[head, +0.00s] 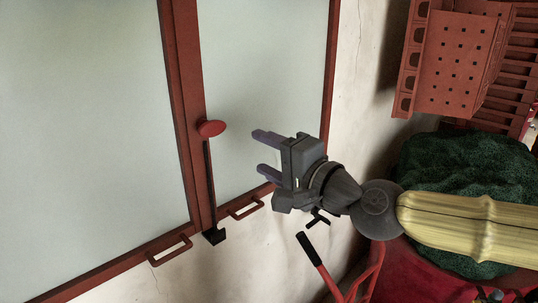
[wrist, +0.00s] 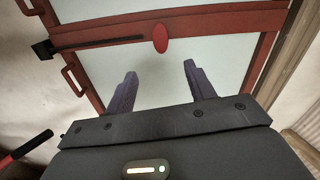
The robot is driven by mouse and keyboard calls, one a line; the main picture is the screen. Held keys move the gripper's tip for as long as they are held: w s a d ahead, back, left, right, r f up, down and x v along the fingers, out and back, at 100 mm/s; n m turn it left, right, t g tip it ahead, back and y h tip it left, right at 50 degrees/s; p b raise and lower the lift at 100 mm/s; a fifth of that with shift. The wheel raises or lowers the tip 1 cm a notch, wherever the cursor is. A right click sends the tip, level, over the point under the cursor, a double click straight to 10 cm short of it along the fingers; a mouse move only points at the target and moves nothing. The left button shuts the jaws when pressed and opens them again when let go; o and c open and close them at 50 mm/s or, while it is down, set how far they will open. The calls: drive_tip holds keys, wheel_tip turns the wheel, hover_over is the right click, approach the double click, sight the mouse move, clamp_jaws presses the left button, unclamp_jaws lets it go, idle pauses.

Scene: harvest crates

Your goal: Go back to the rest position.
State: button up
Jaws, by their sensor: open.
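My gripper (head: 260,153) is in the middle of the head view, held out to the left. Its two purple-grey fingers are apart with nothing between them. In the wrist view the open fingers (wrist: 158,88) point at a red-framed window (wrist: 190,47). The same window frame (head: 190,110) fills the left of the head view, with pale panes. A red oval knob (head: 212,128) on a dark rod sits on its middle bar, left of my fingertips and apart from them. The knob also shows in the wrist view (wrist: 160,39).
Red handles (head: 246,207) line the frame's lower edge. Stacked red crates (head: 452,65) stand at upper right, above a dark green heap (head: 465,165). A red tubular object with a black grip (head: 310,248) stands below my gripper. Pale wall (head: 360,90) lies between window and crates.

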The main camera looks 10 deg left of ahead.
wheel_tip(320, 180, down, 28)
drive_tip(key=w+n+g+h, duration=0.1)
drive_tip(key=n+g+h, duration=0.3)
drive_tip(key=g+h, duration=0.25)
drive_tip(key=s+d+f+n+h, duration=0.1)
drive_tip(key=s+d+f+h, duration=0.1)
drive_tip(key=d, duration=0.5)
drive_tip(key=s+d+f+g+h, duration=0.1)
drive_tip(key=s+d+f+h, duration=0.1)
drive_tip(key=d, duration=0.4)
drive_tip(key=s+d+f+n+g+h, duration=0.1)
drive_tip(key=s+d+f+h, duration=0.1)
drive_tip(key=s+d, duration=0.4)
drive_tip(key=shift+d+f+n+h, duration=0.15)
drive_tip(key=shift+d+n+h, duration=0.15)
drive_tip(key=shift+d+h, duration=0.45)
drive_tip(key=shift+d+g, duration=0.1)
drive_tip(key=shift+g, duration=0.15)
